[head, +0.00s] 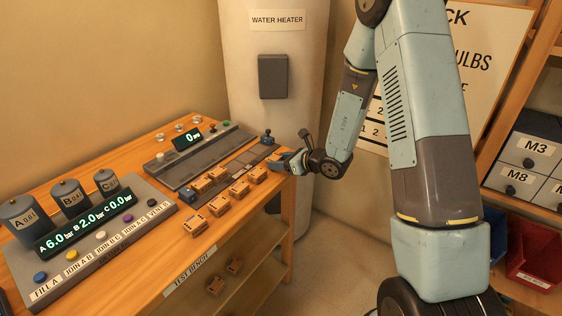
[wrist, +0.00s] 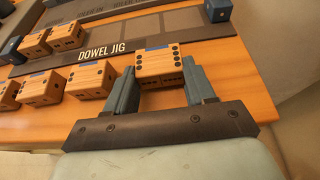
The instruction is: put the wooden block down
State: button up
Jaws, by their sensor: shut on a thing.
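My gripper (wrist: 158,86) is shut on a wooden block (wrist: 160,62) with dark dots and a blue strip on top. The block sits between the two blue-grey fingers at the front edge of the dowel jig (wrist: 235,43) in the wrist view. Whether it touches the bench or hangs just above it, I cannot tell. In the head view my gripper (head: 287,160) is at the right end of the bench and mostly hides the block. Two similar blocks (wrist: 67,35) stand on the jig's left squares. Several more (wrist: 90,80) stand in a row in front of it.
The wooden bench (head: 160,290) ends close to my gripper. A dark blue knob (wrist: 217,10) stands at the jig's right end. Empty grey squares (wrist: 145,25) lie behind the held block. A water heater (head: 275,90) stands behind; a control panel (head: 100,235) is at left.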

jog(key=shift+f, duration=0.2)
jog(key=o, duration=1)
jog(key=shift+d+r, duration=0.1)
